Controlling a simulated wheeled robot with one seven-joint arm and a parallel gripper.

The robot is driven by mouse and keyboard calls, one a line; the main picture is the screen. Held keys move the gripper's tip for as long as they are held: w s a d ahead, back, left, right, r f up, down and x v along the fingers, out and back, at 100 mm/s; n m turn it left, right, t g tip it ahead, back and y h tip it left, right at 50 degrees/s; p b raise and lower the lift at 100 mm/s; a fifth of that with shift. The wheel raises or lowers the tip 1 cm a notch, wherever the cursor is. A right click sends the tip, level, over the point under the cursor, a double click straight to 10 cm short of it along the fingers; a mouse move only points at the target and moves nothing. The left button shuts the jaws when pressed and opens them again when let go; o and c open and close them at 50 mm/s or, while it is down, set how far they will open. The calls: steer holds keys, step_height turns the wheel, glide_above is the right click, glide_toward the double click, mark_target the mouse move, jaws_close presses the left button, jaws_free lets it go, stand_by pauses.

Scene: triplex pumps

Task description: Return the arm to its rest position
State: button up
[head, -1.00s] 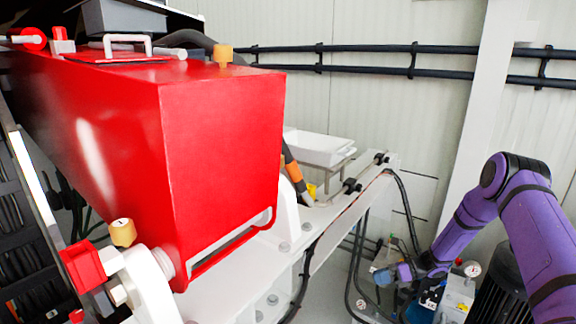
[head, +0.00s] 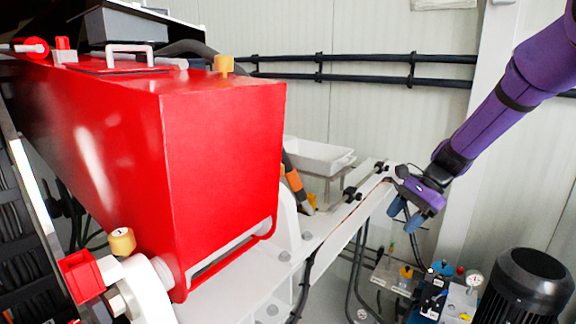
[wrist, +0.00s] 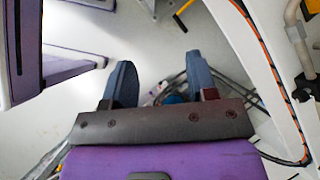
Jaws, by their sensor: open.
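My purple arm reaches in from the upper right in the head view. My gripper (head: 404,214) hangs at its end, pointing down and to the left, in front of the right end of the white frame beam (head: 340,220). In the wrist view my gripper (wrist: 160,82) shows two blue-grey fingers spread apart with nothing between them. Beyond the fingers are pale floor and some blurred hoses. My gripper appears apart from everything around it.
A large red pump housing (head: 220,160) fills the left. A white tray (head: 318,155) stands behind the beam. A black motor (head: 527,285) and a small valve block (head: 440,300) with a gauge sit at lower right. Black pipes (head: 365,57) run along the wall.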

steer(key=s+r+n+t+h, duration=0.2)
steer(key=s+r+n+h, duration=0.3)
steer(key=s+r, duration=0.8)
steer(key=s+d+r+n+t+h, duration=0.1)
steer(key=s+n, duration=0.3)
steer(key=s, duration=0.4)
steer(key=s+d+r+n+t+h, duration=0.1)
steer(key=s+r+n+t, duration=0.1)
steer(key=s, duration=0.7)
steer(key=shift+d+n+t, duration=0.3)
steer(key=shift+n+t, duration=0.4)
steer(key=shift+n, duration=0.2)
